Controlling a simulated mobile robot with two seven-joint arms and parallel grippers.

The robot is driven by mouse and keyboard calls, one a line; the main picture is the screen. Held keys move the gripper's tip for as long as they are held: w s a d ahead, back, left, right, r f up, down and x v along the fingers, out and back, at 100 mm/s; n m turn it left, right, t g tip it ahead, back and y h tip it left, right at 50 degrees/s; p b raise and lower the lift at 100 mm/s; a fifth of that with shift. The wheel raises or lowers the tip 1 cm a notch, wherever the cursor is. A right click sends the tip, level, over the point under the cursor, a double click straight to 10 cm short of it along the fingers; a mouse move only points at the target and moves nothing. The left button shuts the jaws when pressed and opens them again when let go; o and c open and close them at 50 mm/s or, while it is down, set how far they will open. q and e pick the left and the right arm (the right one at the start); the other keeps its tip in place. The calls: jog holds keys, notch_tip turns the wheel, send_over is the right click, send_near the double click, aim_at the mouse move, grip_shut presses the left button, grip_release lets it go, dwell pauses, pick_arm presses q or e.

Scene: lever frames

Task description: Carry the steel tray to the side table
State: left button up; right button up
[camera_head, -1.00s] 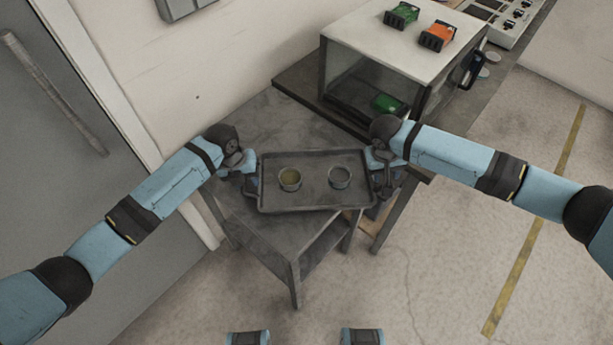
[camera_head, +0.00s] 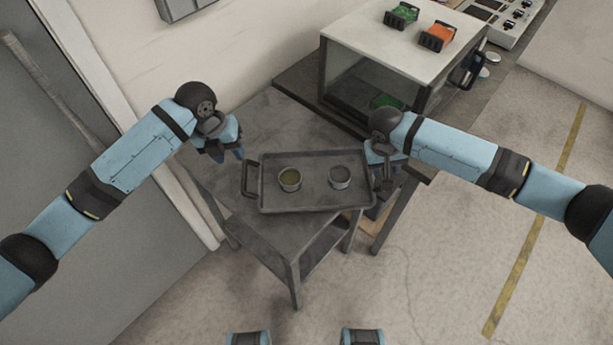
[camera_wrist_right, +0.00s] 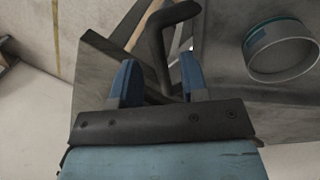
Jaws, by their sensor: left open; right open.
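The steel tray (camera_head: 313,201) is a dark grey rectangle with a raised rim and a handle at each end. It rests on the small grey side table (camera_head: 262,120), its right end near or past the table's edge. My left gripper (camera_head: 228,156) is open and empty, up and left of the tray's left handle. My right gripper (camera_head: 384,182) is at the right handle; in the right wrist view its open fingers (camera_wrist_right: 158,82) stand either side of the dark handle (camera_wrist_right: 160,45).
A glass-sided cabinet (camera_head: 385,52) with a white top stands at the back on a dark counter. Green (camera_head: 401,15) and orange (camera_head: 438,36) items lie on its top. A wall and a grey door (camera_head: 60,200) are at the left. Open floor lies at the front right.

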jog(key=v, duration=0.9)
jog(key=shift+r, duration=0.25)
jog(key=shift+s+a+f, duration=0.1)
